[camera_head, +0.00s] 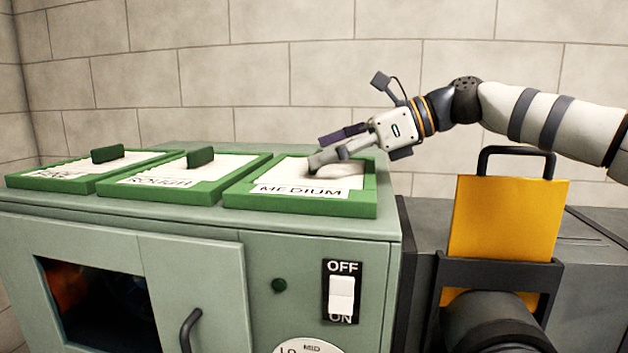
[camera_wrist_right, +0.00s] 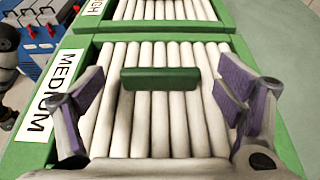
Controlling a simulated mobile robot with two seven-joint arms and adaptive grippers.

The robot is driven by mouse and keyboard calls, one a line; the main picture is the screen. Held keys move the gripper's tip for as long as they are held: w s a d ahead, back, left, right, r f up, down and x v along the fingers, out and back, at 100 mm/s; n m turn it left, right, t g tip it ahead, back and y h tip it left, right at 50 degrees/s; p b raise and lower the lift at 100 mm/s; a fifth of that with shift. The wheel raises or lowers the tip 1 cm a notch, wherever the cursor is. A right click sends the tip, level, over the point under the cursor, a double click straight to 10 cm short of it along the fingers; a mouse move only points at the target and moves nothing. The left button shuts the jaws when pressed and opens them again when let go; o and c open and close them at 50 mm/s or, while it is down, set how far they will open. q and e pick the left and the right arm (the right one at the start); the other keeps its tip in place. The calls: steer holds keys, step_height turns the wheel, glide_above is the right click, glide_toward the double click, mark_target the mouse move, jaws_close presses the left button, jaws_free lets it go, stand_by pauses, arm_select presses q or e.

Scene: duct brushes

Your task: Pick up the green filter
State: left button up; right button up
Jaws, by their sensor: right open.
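Three green-framed filters with white pleats lie in a row on top of the green machine. The right one, labelled MEDIUM (camera_head: 300,205), is under my right gripper (camera_head: 328,148). In the right wrist view, its green handle (camera_wrist_right: 160,79) stands midway between the two spread, purple-padded fingers, with a gap on each side. The gripper is open and empty. The handle is hidden behind the gripper in the head view. The ROUGH filter (camera_head: 165,193) is in the middle and another filter (camera_head: 50,183) is at the left. My left gripper is not in view.
The green machine (camera_head: 225,222) has a windowed door and an OFF/ON switch (camera_head: 341,293) on its front. A yellow panel with a black handle (camera_head: 508,218) stands upright to the right, below my right arm. A brick wall (camera_head: 300,80) is behind.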

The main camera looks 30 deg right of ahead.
mark_target(327, 169)
steer(key=shift+s+r, duration=0.1)
steer(key=shift+r, duration=0.1)
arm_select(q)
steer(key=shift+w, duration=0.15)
arm_select(e)
steer(key=c, duration=1.5)
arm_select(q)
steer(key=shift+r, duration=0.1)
arm_select(e)
steer(key=shift+r, duration=0.1)
step_height(327, 169, up, 3)
steer(key=shift+f, duration=0.2)
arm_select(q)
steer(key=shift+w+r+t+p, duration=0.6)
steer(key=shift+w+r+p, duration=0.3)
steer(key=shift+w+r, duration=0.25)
arm_select(e)
steer(key=s+d+r, duration=0.1)
steer(key=s+r, duration=1.2)
steer(key=r, duration=0.1)
steer(key=shift+s+d, duration=0.25)
steer(key=shift+s, duration=0.15)
